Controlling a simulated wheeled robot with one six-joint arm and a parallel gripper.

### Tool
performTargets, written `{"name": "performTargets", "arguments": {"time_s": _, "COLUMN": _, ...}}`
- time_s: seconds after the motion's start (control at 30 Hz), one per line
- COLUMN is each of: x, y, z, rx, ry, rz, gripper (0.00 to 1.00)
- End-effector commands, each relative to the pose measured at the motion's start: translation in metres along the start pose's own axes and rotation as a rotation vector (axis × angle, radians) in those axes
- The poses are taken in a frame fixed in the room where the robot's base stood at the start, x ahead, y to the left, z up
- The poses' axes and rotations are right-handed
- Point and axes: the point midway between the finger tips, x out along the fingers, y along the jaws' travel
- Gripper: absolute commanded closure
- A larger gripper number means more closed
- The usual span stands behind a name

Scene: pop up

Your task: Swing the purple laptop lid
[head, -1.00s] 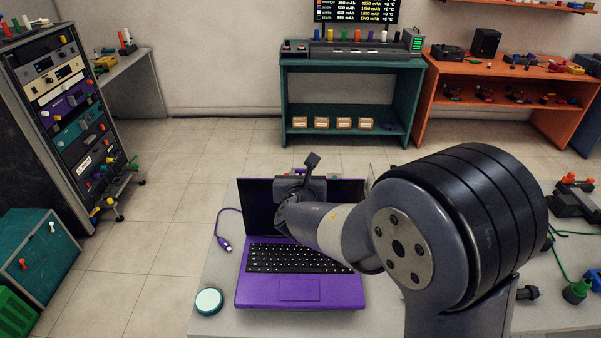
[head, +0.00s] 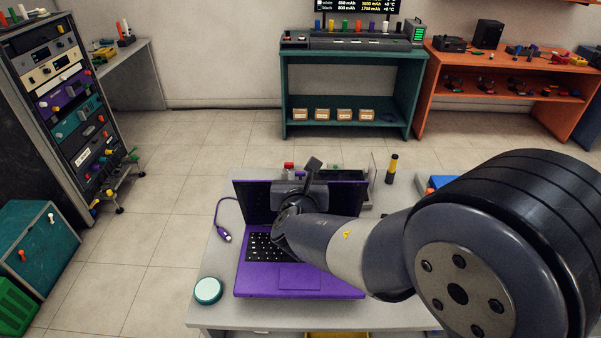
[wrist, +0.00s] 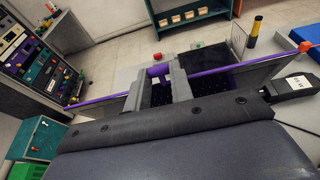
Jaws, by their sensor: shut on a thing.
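The purple laptop (head: 265,285) lies on a grey table with its keyboard side toward me. Its lid (head: 348,183) stands raised, dark screen facing me, a purple rim along its top. My gripper (head: 300,182) reaches over the keyboard to the middle of the lid's top edge and is shut on it. In the wrist view the lid's purple edge (wrist: 215,71) runs across the picture and passes between the fingers of my gripper (wrist: 158,74). My wrist and arm hide the right part of the keyboard and part of the screen.
A teal round puck (head: 208,290) sits at the table's front left, and a purple cable (head: 224,235) lies left of the laptop. A black-and-yellow cylinder (head: 391,170) and small parts stand behind it. An equipment rack (head: 75,110) stands at the far left.

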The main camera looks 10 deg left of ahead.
Motion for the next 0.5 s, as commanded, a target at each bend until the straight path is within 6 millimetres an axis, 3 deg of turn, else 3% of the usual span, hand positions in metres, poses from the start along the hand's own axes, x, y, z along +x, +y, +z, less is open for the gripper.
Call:
{"name": "performTargets", "arguments": {"time_s": 0.2, "x": -0.0114, "y": 0.0001, "z": -0.0054, "rx": -0.001, "ry": 0.002, "rz": 0.001, "gripper": 0.93}}
{"name": "performTargets", "arguments": {"time_s": 0.5, "x": -0.0119, "y": 0.0000, "z": -0.0044, "rx": -0.001, "ry": 0.000, "rz": 0.001, "gripper": 0.93}}
